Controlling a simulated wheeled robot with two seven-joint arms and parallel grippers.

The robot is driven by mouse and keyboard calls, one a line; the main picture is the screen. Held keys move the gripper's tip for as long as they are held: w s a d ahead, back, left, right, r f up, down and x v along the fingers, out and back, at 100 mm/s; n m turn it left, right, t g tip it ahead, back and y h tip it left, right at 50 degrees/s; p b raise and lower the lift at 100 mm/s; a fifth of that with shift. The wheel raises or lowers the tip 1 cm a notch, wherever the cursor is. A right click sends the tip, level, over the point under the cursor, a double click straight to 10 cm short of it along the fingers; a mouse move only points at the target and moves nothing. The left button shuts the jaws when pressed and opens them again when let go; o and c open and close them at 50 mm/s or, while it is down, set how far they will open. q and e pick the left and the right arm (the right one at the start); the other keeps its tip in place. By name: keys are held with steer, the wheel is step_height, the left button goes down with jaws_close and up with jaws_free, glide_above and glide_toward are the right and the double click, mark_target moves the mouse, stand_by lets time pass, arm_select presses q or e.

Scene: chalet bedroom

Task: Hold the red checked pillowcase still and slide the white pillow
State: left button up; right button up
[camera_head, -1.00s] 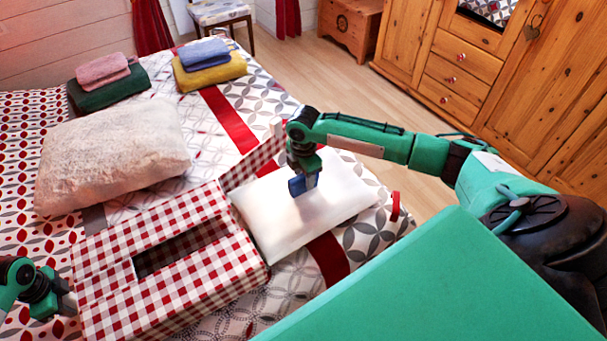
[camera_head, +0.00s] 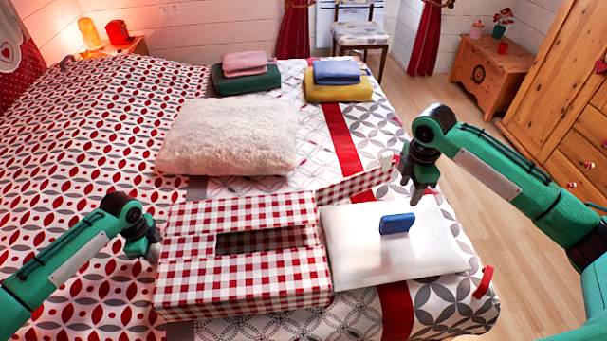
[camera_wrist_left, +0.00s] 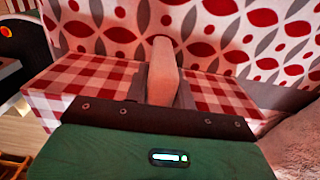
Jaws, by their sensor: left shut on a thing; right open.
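The red checked pillowcase (camera_head: 240,282) lies on the bed like a flat box, with a dark slot in its top. Its narrow checked flap (camera_head: 350,187) reaches right behind the pillow. The white pillow (camera_head: 350,256) lies flat at the pillowcase's right side; whether any of it is inside I cannot tell. A blue block (camera_head: 397,224) stands on the pillow. My left gripper (camera_head: 153,250) is shut at the pillowcase's left end, apparently on its edge; the wrist view (camera_wrist_left: 163,75) shows a beige piece at the jaws. My right gripper (camera_head: 420,190) is open and empty, above the pillow's back edge, apart from the block.
A fluffy cream cushion (camera_head: 228,137) lies behind the pillowcase. Folded green and pink towels (camera_head: 246,78) and yellow and blue towels (camera_head: 338,85) lie farther back. A red loop (camera_head: 484,282) stands right of the pillow, near the bed's right edge. Wooden floor is clear beyond.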

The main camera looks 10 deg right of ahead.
arm_select(q)
steer(key=o, duration=1)
step_height(320, 180, up, 12)
